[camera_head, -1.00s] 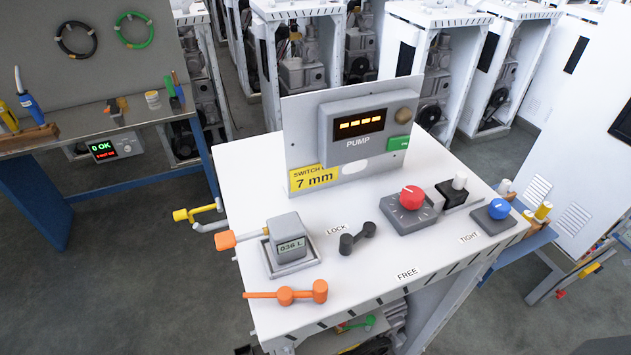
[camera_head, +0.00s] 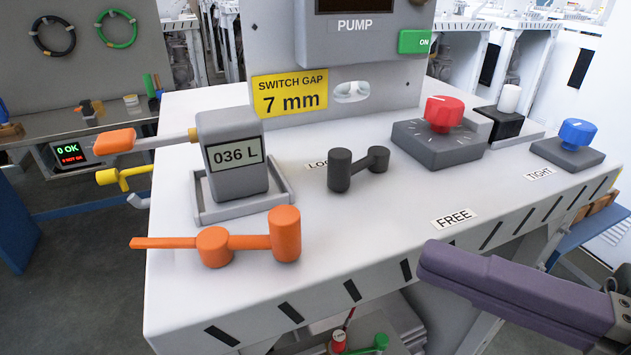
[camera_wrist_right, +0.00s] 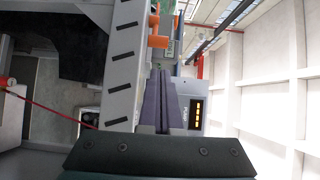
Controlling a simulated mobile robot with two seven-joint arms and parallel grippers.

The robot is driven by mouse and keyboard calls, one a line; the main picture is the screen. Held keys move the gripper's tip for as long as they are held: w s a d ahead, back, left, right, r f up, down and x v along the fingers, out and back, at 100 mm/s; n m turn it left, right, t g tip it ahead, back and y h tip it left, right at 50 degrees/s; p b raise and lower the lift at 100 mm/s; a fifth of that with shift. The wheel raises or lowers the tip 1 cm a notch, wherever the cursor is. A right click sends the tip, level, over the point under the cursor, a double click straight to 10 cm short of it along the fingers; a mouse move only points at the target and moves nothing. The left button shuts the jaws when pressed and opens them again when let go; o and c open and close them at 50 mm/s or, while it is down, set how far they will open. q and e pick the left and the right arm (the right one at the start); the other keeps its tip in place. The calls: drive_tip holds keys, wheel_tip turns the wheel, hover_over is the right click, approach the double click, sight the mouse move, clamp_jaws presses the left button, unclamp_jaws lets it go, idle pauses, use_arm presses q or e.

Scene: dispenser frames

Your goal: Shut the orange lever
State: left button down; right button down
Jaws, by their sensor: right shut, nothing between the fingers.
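The orange lever (camera_head: 240,242) lies on the front left of the white table top. It has a round hub, a thick upright knob at its right end and a thin bar reaching left past the table edge. In the right wrist view, an orange part (camera_wrist_right: 157,41) shows beyond the fingers. My right gripper (camera_head: 428,264) has purple fingers, shut and empty, in front of the table's front edge. It is well right of the lever and apart from it; its fingers also show in the right wrist view (camera_wrist_right: 164,78). My left gripper is not in view.
A grey meter (camera_head: 233,160) reading 036 L, with an orange-tipped handle (camera_head: 114,141), stands behind the lever. A dark grey lever (camera_head: 357,169), a red knob (camera_head: 444,113) and a blue knob (camera_head: 577,133) stand farther right.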

sight(324, 245)
drive_tip(key=shift+w+d, duration=0.1)
idle(0.3)
drive_tip(key=p+x, duration=0.3)
drive_tip(key=x, duration=0.6)
drive_tip(key=shift+r+p, duration=0.1)
drive_tip(key=shift+p, duration=0.25)
drive_tip(key=shift+w+a, duration=0.25)
drive_tip(key=shift+a, duration=0.1)
drive_tip(key=shift+a, duration=0.1)
